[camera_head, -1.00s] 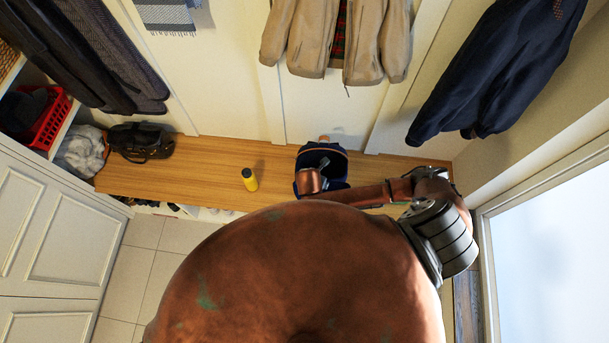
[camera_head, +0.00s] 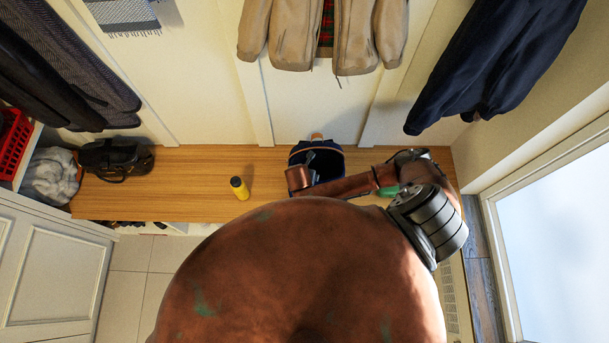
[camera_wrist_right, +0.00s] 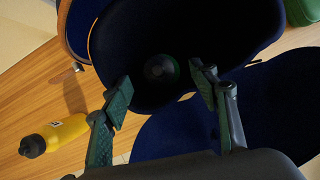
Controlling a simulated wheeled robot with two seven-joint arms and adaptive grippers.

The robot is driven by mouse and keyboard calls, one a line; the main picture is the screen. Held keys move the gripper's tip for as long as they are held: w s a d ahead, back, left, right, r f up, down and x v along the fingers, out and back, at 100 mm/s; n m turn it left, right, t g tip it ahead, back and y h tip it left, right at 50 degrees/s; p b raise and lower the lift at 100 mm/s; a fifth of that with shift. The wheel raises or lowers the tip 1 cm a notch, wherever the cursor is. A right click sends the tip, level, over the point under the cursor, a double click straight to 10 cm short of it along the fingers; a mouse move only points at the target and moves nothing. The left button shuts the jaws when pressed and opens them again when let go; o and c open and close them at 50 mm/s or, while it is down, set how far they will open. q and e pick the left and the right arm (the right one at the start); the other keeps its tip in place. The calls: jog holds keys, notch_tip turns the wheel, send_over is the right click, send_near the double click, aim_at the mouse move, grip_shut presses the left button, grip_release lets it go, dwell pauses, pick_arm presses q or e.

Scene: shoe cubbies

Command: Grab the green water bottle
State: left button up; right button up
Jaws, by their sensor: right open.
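The open dark blue backpack (camera_head: 318,160) stands on the wooden bench in the head view. The right wrist view looks into its dark opening (camera_wrist_right: 140,35). A dim round object (camera_wrist_right: 160,68) with a faint greenish tint lies deep inside; I cannot tell whether it is the green bottle. My right gripper (camera_wrist_right: 162,88) is open and empty, its two fingers apart over the opening. In the head view my right arm reaches in from the right to the backpack, and its fingers cannot be made out. My left gripper is not in view.
A yellow bottle with a black cap (camera_head: 239,188) stands on the bench (camera_head: 200,165) left of the backpack; it also shows in the wrist view (camera_wrist_right: 55,135). A green object (camera_head: 388,191) sits right of the backpack, partly behind my arm. A black bag (camera_head: 115,158) is far left.

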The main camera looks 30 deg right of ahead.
jog(key=x, duration=0.5)
jog(key=shift+a+f+b, duration=0.15)
jog(key=shift+b, duration=0.25)
jog(key=shift+c, duration=0.3)
grip_shut()
jog(key=shift+w, duration=0.1)
